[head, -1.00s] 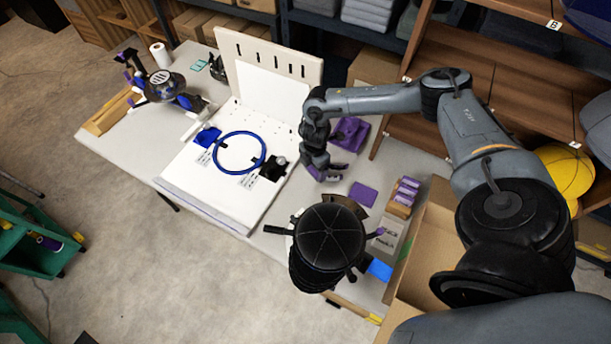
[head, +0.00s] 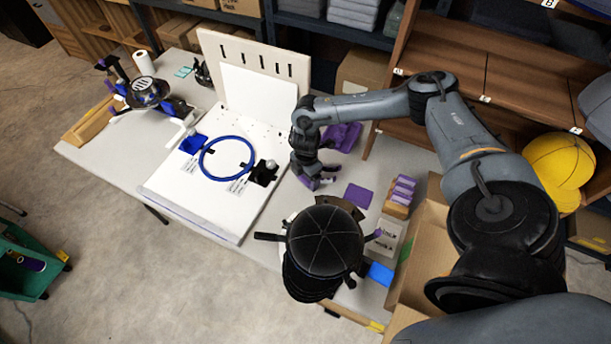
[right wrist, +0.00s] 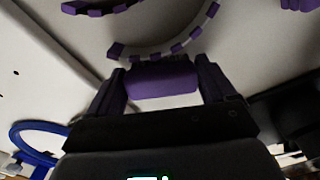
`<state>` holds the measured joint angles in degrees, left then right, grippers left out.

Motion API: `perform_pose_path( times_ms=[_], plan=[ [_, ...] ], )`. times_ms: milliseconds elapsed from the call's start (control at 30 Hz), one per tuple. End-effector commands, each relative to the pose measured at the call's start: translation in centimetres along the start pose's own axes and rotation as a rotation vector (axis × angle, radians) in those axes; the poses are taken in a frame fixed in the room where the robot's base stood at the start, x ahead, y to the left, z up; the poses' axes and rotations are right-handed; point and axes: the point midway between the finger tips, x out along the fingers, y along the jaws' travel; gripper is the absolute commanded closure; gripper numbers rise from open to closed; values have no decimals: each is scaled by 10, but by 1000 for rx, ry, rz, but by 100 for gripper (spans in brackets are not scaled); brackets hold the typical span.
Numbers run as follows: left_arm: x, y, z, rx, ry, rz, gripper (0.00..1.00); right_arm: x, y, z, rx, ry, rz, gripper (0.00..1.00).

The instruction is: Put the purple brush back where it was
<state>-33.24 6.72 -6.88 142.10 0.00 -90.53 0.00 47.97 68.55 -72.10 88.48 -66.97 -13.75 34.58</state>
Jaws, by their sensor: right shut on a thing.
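My right gripper (head: 316,181) is over the table, just right of the white board (head: 212,205). In the right wrist view its two dark purple fingers are shut on a purple block-shaped piece (right wrist: 162,78), which looks like part of the purple brush. The rest of the brush is hidden or too small to tell in the head view. A curved strip with purple segments (right wrist: 165,53) lies just beyond the fingertips in the right wrist view; I cannot tell whether it touches the held piece. My left gripper is not in view.
A blue ring (head: 227,158) lies on the white board. Purple cloth (head: 343,136), a flat purple pad (head: 357,196) and small purple-topped boxes (head: 402,190) are near my gripper. An open cardboard box (head: 420,250) is at right.

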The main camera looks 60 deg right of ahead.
Motion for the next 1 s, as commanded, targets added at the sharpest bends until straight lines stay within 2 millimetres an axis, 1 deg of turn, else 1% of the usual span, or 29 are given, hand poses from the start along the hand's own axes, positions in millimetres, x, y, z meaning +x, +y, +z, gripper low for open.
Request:
perform_pose_path(
  times_ms=[33, 67, 100, 167, 433, 567, 667, 1000],
  plan=[
    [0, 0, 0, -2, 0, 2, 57, 2, 0, 0, 0, 0, -1, 45],
    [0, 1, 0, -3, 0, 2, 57, 2, 0, 0, 0, 0, -1, 15],
    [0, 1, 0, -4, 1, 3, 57, 2, 0, 0, 0, 0, 0, 9],
    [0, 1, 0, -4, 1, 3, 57, 2, 0, 0, 0, 0, 0, 0],
    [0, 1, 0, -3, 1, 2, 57, 0, 0, 0, 0, 0, 0, 0],
    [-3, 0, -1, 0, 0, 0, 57, -9, 0, 0, -1, 1, 1, 0],
    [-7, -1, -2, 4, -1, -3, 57, -23, 0, 0, -2, 1, 1, 0],
    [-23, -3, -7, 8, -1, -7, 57, -84, 0, 0, -1, 0, 2, 0]
  ],
)
